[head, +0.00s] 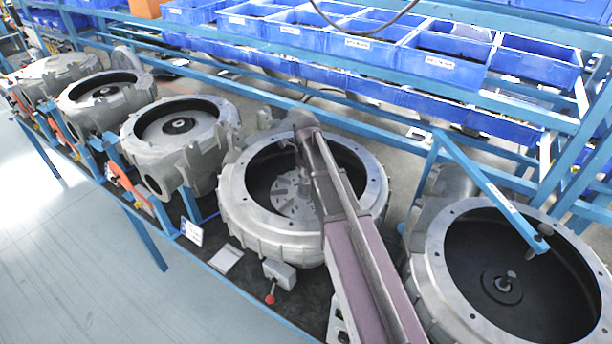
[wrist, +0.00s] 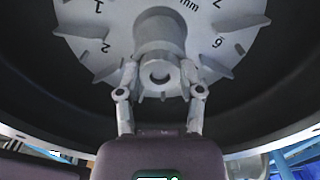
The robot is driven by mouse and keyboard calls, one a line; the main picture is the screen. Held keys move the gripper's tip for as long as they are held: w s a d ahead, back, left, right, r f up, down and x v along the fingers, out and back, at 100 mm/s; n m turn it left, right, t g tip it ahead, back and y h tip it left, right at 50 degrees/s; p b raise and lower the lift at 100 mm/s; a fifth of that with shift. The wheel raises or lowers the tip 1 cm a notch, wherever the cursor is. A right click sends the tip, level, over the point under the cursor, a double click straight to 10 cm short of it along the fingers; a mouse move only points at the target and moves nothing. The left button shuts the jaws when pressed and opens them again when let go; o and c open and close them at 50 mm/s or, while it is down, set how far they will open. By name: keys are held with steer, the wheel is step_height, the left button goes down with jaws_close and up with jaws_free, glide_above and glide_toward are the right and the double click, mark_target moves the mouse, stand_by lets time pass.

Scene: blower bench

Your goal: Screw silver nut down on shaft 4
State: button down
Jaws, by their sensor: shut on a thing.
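In the wrist view my gripper (wrist: 160,82) has its two fingers on either side of a silver nut (wrist: 160,74), shut on it. The nut sits at the end of the grey hub of an impeller disc (wrist: 120,18) with fins and printed numbers. A round hollow shows in the middle of the nut; I cannot tell how far the shaft comes through it. In the head view the impeller (head: 287,193) lies inside the fourth housing (head: 240,205) from the left. My arm reaches across this housing and hides the nut and shaft there.
Other open housings stand on the bench at left (head: 185,153) and right (head: 437,285); the right one has a bare shaft (head: 504,283). A blue bar (head: 490,188) slants over it. Blue bins (head: 440,60) fill the rack behind. A small box with a red knob (head: 279,274) sits in front.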

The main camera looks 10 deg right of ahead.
steer(key=m, duration=0.5)
stand_by(0.3)
steer(key=c, duration=0.5)
jaws_free()
steer(key=n, duration=2.5)
